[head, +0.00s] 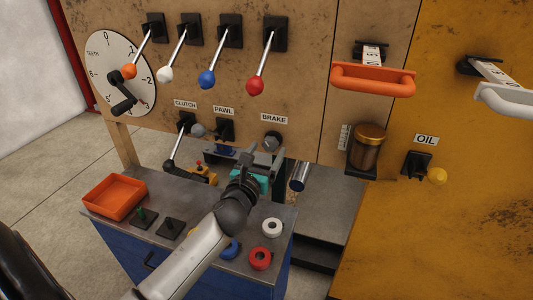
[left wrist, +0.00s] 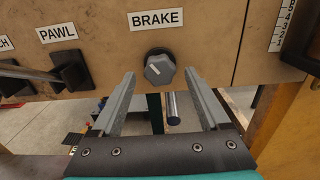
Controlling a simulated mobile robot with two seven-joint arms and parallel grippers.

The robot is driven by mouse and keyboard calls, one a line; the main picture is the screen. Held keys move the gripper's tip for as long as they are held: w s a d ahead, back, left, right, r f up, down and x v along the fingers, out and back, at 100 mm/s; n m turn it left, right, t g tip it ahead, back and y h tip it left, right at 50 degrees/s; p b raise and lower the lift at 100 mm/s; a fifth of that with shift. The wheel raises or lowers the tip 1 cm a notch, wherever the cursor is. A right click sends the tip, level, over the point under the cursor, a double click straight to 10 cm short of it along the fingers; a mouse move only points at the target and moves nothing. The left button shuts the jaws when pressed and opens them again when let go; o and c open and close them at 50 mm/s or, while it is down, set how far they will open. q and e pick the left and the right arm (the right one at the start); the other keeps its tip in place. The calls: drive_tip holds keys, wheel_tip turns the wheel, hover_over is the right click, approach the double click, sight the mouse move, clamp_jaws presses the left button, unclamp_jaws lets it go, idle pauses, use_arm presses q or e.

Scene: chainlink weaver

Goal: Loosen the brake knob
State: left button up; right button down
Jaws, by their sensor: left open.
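The brake knob (head: 272,140) is a round grey knob with a dark base on the brown panel, just below the BRAKE label (head: 274,118). In the left wrist view the knob (left wrist: 159,68) has a faceted rim and a pale pointer line slanting to the upper left. My left gripper (head: 260,156) is open and empty, just below the knob in the head view. In the left wrist view its fingers (left wrist: 159,76) point at the panel, and the knob appears between and just beyond their tips. I see no contact. My right gripper is not in view.
The PAWL lever (head: 224,130) and CLUTCH lever (head: 176,145) sit left of the knob. A red-knobbed lever (head: 256,86) hangs above it. Below is a blue cart with a grey top (head: 190,212), carrying an orange tray (head: 114,197) and coloured rings. A metal cylinder (head: 299,176) is right of my gripper.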

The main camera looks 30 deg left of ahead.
use_arm(q)
drive_tip(key=shift+w, duration=0.2)
clamp_jaws()
idle(0.6)
